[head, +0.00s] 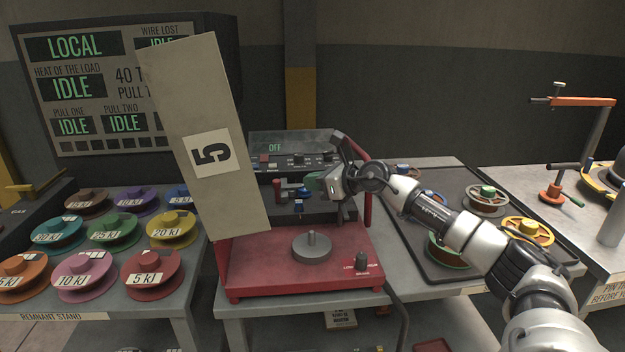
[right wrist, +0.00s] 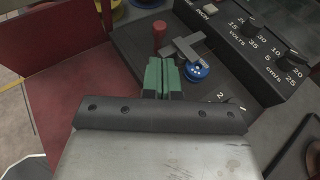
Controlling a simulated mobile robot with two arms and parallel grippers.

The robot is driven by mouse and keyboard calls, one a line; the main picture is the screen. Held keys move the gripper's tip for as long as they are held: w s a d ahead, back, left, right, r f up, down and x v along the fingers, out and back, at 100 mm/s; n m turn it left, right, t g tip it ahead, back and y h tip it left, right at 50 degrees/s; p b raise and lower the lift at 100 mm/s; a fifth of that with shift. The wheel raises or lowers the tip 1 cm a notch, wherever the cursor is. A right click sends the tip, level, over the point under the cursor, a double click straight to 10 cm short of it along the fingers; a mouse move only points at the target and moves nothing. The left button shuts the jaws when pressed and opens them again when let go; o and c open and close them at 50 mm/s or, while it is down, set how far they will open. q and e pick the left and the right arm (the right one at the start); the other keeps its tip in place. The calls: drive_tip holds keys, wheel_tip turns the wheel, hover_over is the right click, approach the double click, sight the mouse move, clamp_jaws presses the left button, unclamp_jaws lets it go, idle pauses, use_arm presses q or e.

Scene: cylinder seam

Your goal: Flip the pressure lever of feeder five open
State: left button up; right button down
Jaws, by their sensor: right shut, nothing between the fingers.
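Feeder five is a red machine (head: 300,277) in the middle of the head view, with a tall beige plate marked 5 (head: 200,110) at its left side. On its dark upper deck stand a small red-handled lever (head: 277,190), a grey bar and a blue knob (head: 299,205). The right wrist view shows the red handle (right wrist: 160,32), the grey bar (right wrist: 187,47) and the blue knob (right wrist: 198,72) closer. My right gripper (head: 314,182) has green fingertips (right wrist: 161,76), shut and empty. They point toward the red handle and bar; contact cannot be told. My left gripper is out of view.
A control panel reading OFF (head: 290,148) stands behind the deck. A round grey weight-like knob (head: 312,246) sits on the red base. Coloured spools (head: 113,227) fill the left stand. A dark tray (head: 455,270) with spools lies at right, beneath my right arm.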

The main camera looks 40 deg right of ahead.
drive_tip(key=p+x, duration=0.1)
drive_tip(key=x, duration=0.6)
drive_tip(key=shift+w, duration=0.2)
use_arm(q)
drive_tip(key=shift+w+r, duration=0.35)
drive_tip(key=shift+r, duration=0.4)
use_arm(e)
drive_tip(key=shift+w+f, duration=0.1)
drive_tip(key=shift+f, duration=0.05)
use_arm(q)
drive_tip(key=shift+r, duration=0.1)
